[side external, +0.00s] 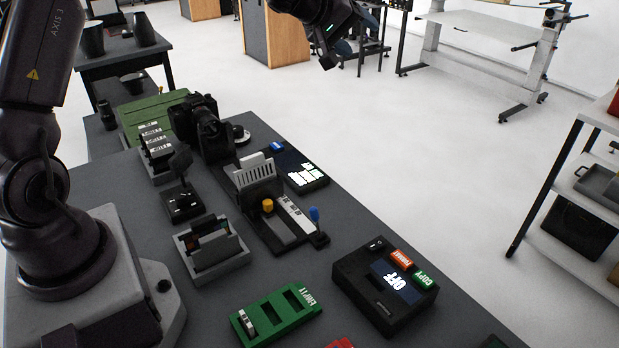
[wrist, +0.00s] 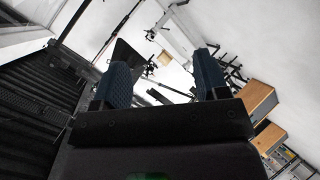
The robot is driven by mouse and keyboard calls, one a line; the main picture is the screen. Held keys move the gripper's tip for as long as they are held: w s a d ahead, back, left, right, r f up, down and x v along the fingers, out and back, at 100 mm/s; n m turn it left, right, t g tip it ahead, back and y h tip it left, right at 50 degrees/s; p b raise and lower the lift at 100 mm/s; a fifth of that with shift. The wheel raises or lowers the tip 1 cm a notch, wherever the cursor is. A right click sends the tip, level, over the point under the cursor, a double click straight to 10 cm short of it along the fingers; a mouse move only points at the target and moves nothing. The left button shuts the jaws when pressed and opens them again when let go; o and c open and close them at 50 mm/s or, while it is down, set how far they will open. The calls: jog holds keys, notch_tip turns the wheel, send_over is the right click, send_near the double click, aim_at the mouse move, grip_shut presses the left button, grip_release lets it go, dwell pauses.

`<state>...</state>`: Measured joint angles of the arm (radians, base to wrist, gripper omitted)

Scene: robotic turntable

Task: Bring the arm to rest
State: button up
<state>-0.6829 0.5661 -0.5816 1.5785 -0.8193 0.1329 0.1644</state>
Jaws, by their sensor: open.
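My gripper (side external: 357,33) is at the top middle of the side view, raised high above the bench and beyond its far edge in the picture. The upper part of the arm there is cut off by the picture's edge. In the wrist view my gripper (wrist: 163,75) shows two dark blue padded fingers spread wide apart. Nothing is between them. The wrist camera looks out tilted across the room, at the white floor and distant furniture.
A shelf rack (side external: 575,205) stands at right. The space around the gripper looks clear.

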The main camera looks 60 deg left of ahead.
jog(key=s+d+f+m+g, duration=0.1)
jog(key=s+d+m+g, duration=0.25)
jog(key=s, duration=0.45)
jog(key=s+d+m+g, duration=0.2)
jog(key=s+d+m, duration=0.1)
jog(key=s+d, duration=0.3)
jog(key=s+r+m, duration=0.1)
jog(key=s+m, duration=0.1)
jog(key=s, duration=1)
jog(key=s+r+m+y, duration=0.1)
jog(key=s+r+m, duration=0.1)
jog(key=s, duration=1)
jog(key=shift+d+g, duration=0.15)
jog(key=shift+g, duration=0.3)
